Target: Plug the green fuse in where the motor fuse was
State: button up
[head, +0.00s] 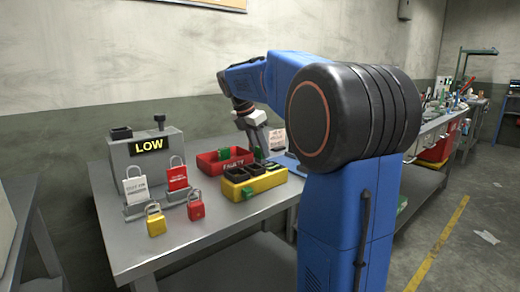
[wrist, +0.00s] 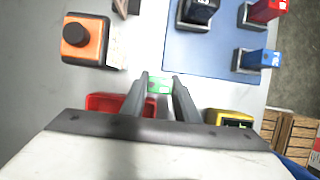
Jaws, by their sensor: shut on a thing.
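My gripper (wrist: 158,84) is shut on a green fuse (wrist: 158,86), which shows between the fingertips in the wrist view. In the head view my gripper (head: 256,150) hangs just right of the red tray, with a green bit at its tips. A blue board (wrist: 212,60) lies at the upper right of the wrist view. I cannot tell which spot held the motor fuse.
A red tray (head: 208,167) labelled FAULTY holds a green piece. A yellow tray (head: 268,184) with black compartments stands in front. A grey box (head: 147,160) reads LOW; tags and padlocks stand before it. An orange box with a black button (wrist: 88,40) stands upper left.

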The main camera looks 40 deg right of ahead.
jog(key=shift+f, duration=0.1)
jog(key=o, duration=1.1)
jog(key=shift+c, duration=0.2)
jog(key=v, duration=1.1)
jog(key=shift+o, duration=0.5)
jog(key=v, duration=0.5)
jog(key=shift+s+d+r, duration=0.15)
jog(key=shift+r, duration=0.35)
jog(key=shift+a+x, duration=0.15)
jog(key=shift+x, duration=4.15)
jog(key=shift+a+x, duration=0.2)
jog(key=shift+x, duration=4.1)
